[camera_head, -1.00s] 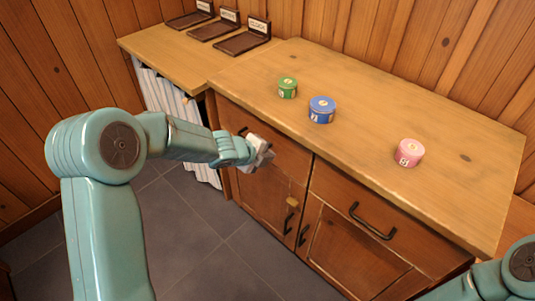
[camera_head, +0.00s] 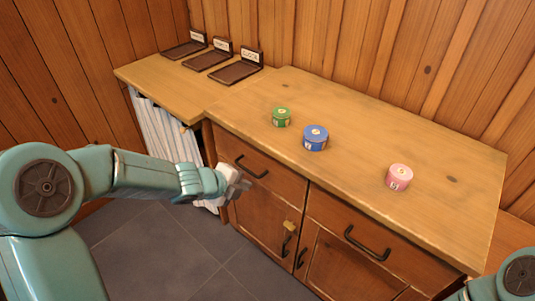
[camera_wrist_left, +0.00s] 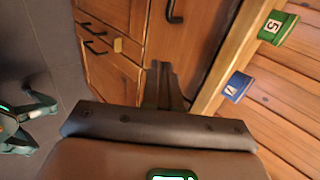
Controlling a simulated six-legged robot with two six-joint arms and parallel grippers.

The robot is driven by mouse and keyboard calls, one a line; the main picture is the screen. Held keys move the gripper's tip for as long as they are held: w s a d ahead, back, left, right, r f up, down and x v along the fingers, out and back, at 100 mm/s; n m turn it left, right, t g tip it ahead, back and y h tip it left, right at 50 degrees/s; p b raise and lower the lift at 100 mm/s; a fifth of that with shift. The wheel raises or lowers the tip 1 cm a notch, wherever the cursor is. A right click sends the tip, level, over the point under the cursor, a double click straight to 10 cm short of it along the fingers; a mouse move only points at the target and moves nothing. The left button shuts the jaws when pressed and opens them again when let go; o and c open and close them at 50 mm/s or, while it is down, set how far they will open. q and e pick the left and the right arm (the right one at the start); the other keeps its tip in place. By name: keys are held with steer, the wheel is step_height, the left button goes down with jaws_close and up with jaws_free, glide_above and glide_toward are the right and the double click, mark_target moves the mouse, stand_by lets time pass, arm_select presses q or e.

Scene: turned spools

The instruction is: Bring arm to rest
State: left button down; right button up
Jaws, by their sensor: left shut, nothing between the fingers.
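My left gripper (camera_head: 236,182) is in front of the wooden cabinet, below the level of the countertop and apart from it. It is shut and empty; its closed fingers also show in the left wrist view (camera_wrist_left: 163,85). My left arm comes in from the left in the head view. Part of my right arm shows at the lower right corner of the head view, but its gripper is out of view. On the countertop stand a green spool (camera_head: 281,117), a blue spool (camera_head: 315,138) and a pink spool (camera_head: 399,177). The green and blue spools also show in the left wrist view.
The wooden counter (camera_head: 440,215) has drawers and doors with dark handles (camera_head: 367,243). A lower-set side counter (camera_head: 150,75) at the left bears three dark labelled trays (camera_head: 236,73). A pale striped curtain (camera_head: 165,130) hangs below it. The grey floor (camera_head: 160,260) is clear.

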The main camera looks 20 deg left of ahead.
arm_select(q)
steer(key=s+d+f+n+g+p, duration=0.2)
steer(key=s+d+f+n+p, duration=0.1)
steer(key=s+n, duration=0.5)
steer(key=s+d+f+n+g+p, duration=0.3)
steer(key=s+d+f+n+p, duration=0.1)
steer(key=s+n, duration=0.4)
steer(key=s+d+f+n+g+p, duration=0.3)
steer(key=s+f+n, duration=0.3)
steer(key=s+n, duration=0.2)
steer(key=shift+s+d+p, duration=0.45)
steer(key=shift+d+p, duration=0.25)
